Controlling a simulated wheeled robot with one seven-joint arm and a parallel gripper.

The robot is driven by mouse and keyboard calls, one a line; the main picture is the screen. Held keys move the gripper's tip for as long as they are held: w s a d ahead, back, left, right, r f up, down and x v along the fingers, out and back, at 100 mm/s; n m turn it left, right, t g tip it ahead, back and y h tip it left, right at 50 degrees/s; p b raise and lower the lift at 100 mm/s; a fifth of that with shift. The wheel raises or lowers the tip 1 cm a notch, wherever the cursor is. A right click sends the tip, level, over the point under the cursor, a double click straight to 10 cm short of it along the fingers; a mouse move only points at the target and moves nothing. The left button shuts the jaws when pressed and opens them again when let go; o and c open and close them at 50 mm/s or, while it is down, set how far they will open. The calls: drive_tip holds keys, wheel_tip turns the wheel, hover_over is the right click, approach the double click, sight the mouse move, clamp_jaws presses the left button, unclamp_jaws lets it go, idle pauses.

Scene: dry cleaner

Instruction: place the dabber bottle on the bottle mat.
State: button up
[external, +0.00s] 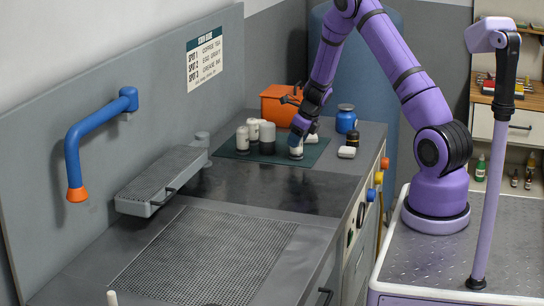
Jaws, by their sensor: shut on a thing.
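The bottle mat (226,150) is a dark green sheet on the back part of the grey counter. My gripper (297,141) points down over the mat's right part and is shut on a small bottle with a white upper part and dark bottom, which I take as the dabber bottle (296,153). Its base is at or just above the mat; I cannot tell whether it touches. The fingers are small and partly hide its top. Similar white-and-dark bottles (267,139) stand upright on the mat to the left of it.
An orange box (277,105) stands behind the mat. To the right are a blue jar (346,118), a dark bottle (352,138) and a small white block (347,152). A grey perforated arm board (165,178) and blue spout (95,135) are at left. The dark front surface is clear.

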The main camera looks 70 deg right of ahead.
drive_tip(key=shift+f, duration=0.1)
drive_tip(key=o, duration=1)
drive_tip(key=d+v, duration=0.1)
drive_tip(key=v, duration=1.1)
drive_tip(key=s+a+r+n+y, duration=0.1)
drive_tip(key=s+a+r+n, duration=0.1)
drive_tip(key=a+r+n, duration=0.85)
drive_tip(key=s+a+r+n+y, duration=0.15)
drive_tip(key=a+r+n, duration=0.5)
drive_tip(key=a, duration=0.75)
drive_tip(key=s+a+r+n, duration=0.2)
drive_tip(key=s+a+n, duration=0.3)
drive_tip(key=s+n, duration=0.2)
drive_tip(key=s+a+r+n+h, duration=0.1)
drive_tip(key=s+a+r+n, duration=0.1)
drive_tip(key=s+a+n, duration=0.3)
drive_tip(key=s+a+r+n, duration=0.2)
drive_tip(key=s+a+n, duration=0.3)
drive_tip(key=s+n, duration=0.4)
drive_tip(key=shift+s+a+r+t+h, duration=0.15)
drive_tip(key=shift+t+h, duration=0.2)
drive_tip(key=shift+t, duration=0.05)
